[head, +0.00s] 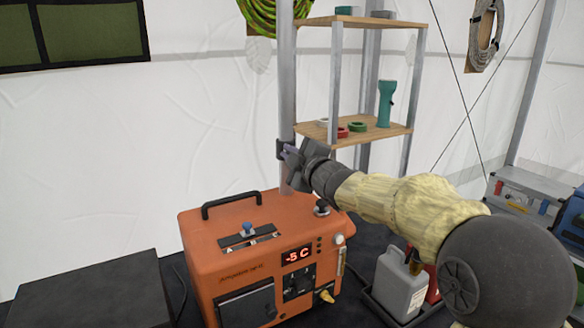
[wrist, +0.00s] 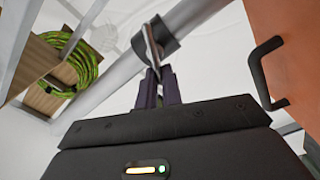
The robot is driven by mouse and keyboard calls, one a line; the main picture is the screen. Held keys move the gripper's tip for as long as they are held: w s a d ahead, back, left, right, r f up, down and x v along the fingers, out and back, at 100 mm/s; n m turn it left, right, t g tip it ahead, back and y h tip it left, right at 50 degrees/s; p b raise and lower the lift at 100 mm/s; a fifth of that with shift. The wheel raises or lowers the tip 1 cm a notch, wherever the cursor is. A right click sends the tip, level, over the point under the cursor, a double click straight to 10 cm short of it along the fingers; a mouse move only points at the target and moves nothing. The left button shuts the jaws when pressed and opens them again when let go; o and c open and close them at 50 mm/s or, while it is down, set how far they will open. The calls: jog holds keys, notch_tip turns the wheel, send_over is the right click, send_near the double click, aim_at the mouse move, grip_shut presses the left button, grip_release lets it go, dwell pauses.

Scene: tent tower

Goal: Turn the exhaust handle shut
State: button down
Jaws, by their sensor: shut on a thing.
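The exhaust pipe (head: 287,90) rises grey and upright behind the orange heater (head: 240,235). A dark collar (head: 281,149) wraps the pipe above the heater, and it also shows in the wrist view (wrist: 170,43). The exhaust handle (wrist: 151,45) is a thin light metal lever at that collar. My gripper (head: 293,156) is at the collar, beside the pipe. In the wrist view its dark purple fingers (wrist: 158,85) are shut on the lever's near end. In the head view my gripper hides most of the handle.
The heater has a black carry handle (head: 231,203) and a display reading -5 C (head: 298,256). A shelf (head: 375,130) with a torch and tape rolls stands behind my arm. A black box (head: 95,295) is at lower left; a grey jug (head: 400,280) stands right of the heater.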

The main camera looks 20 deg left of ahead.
jog(key=n+b, duration=0.2)
jog(key=f+n+b, duration=0.1)
jog(key=n+b, duration=0.1)
jog(key=n, duration=0.1)
jog(key=shift+s+a+f, duration=0.1)
jog(key=shift+s+f, duration=0.05)
jog(key=shift+n, duration=0.3)
jog(key=c, duration=1.6)
grip_release()
jog(key=shift+o, duration=0.2)
jog(key=b+v, duration=0.2)
jog(key=v, duration=1.5)
jog(key=shift+d, duration=0.25)
